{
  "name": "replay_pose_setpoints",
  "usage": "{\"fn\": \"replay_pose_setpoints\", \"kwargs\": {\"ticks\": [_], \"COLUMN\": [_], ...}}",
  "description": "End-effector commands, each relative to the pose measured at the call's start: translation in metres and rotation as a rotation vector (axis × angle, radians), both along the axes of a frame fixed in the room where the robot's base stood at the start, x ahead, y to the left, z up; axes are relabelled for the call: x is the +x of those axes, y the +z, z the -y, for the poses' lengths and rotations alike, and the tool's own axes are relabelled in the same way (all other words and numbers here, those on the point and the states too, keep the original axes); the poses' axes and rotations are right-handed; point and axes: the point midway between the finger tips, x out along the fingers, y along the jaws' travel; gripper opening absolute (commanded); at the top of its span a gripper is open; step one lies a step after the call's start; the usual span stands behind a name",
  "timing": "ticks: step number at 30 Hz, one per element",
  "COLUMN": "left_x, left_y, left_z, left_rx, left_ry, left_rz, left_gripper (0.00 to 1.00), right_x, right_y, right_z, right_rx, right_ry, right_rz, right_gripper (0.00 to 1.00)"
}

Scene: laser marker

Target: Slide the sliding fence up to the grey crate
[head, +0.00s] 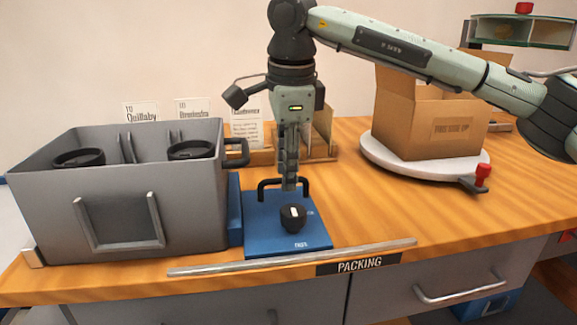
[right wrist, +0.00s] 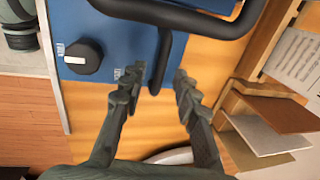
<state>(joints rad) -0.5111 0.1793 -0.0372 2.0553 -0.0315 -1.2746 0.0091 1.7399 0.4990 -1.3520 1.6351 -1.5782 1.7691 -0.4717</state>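The grey crate (head: 185,215) stands at the left of the bench with black round-topped items inside. The sliding fence is blue: an upright plate (head: 235,210) at the crate's right side and a flat base (head: 268,238) to its right. I cannot tell whether the plate touches the crate. The base carries a black handle (head: 265,186) and a black knob (head: 291,218) with a white pointer. My right gripper (head: 289,186) points down at the handle. In the right wrist view my right gripper (right wrist: 158,88) is open, its fingertips on either side of a black handle bar (right wrist: 163,58). My left gripper is out of view.
A metal rail (head: 290,258) runs along the bench's front edge above a PACKING label. A cardboard box (head: 430,120) stands on a white turntable (head: 390,165) at the right. A wooden card rack (head: 320,148) stands behind. The bench right of the base is clear.

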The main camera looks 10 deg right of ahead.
Motion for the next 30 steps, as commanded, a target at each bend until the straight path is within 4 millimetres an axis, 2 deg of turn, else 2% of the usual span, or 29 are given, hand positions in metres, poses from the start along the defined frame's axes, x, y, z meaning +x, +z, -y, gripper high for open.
{"fn": "replay_pose_setpoints", "kwargs": {"ticks": [7, 11, 24, 30], "left_x": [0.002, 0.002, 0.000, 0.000], "left_y": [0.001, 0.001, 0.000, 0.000], "left_z": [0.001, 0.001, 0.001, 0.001], "left_rx": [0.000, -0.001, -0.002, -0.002], "left_ry": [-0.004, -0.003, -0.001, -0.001], "left_rz": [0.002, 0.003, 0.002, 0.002], "left_gripper": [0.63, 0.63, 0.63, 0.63], "right_x": [0.000, -0.002, -0.019, -0.023], "right_y": [0.001, 0.012, 0.097, 0.115], "right_z": [0.001, 0.000, 0.001, 0.001], "right_rx": [-0.002, -0.001, -0.001, -0.001], "right_ry": [0.000, 0.000, 0.000, 0.000], "right_rz": [0.000, 0.002, 0.002, -0.001], "right_gripper": [0.31, 0.31, 0.31, 0.31]}}
